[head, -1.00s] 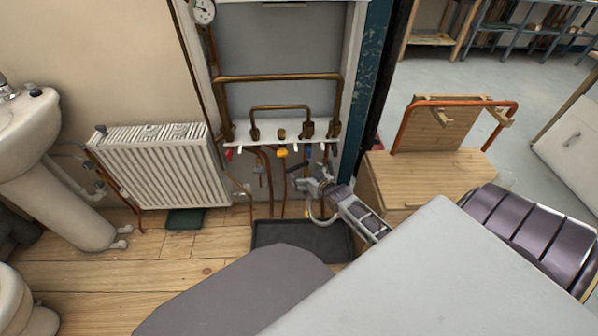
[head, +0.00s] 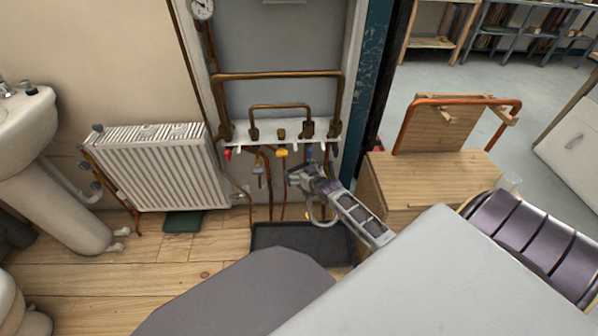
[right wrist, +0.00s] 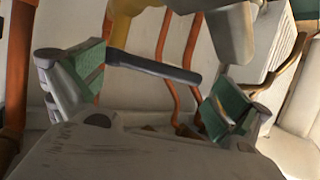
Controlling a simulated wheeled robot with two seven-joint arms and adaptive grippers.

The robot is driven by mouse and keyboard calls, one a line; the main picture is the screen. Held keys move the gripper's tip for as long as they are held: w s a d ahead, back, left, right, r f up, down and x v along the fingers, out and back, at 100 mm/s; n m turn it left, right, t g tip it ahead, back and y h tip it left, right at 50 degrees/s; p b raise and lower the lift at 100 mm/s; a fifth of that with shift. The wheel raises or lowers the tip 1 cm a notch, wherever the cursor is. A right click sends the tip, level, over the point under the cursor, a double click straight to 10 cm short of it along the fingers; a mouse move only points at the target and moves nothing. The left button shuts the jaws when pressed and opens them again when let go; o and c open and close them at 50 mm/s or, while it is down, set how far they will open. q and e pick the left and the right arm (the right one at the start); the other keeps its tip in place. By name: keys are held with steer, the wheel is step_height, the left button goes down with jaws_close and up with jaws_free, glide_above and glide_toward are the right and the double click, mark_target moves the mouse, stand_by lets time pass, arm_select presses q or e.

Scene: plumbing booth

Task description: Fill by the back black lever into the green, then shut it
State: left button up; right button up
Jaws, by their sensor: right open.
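The round pressure gauge (head: 202,9) is at the top left of the pipe recess in the head view; its needle and any green band are too small to read. My right gripper (head: 298,178) is in front of the pipes below the valve row. In the right wrist view the gripper (right wrist: 152,92) is open, with green pads on both fingers. A black lever (right wrist: 155,68) runs across the gap between its fingers; I cannot tell whether it touches the left one. In the head view that lever is not clearly seen. My left gripper is not in view.
The valve row includes a red handle (head: 228,154), a yellow one (head: 281,153) and a blue one (head: 309,151). Copper pipes (head: 275,76) run above. A dark tray (head: 290,237) lies below. A radiator (head: 165,172) stands left, a wooden box (head: 425,180) right.

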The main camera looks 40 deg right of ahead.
steer(key=shift+s+r, duration=0.2)
steer(key=c, duration=1.6)
steer(key=shift+w+a+f, duration=0.1)
steer(key=shift+w+a, duration=0.05)
steer(key=shift+w, duration=0.05)
steer(key=shift+c, duration=1.2)
steer(key=shift+w+f, duration=0.1)
steer(key=shift+w, duration=0.05)
jaws_close()
steer(key=o, duration=1.8)
jaws_free()
steer(key=shift+s+d, duration=0.2)
steer(key=shift+o, duration=0.2)
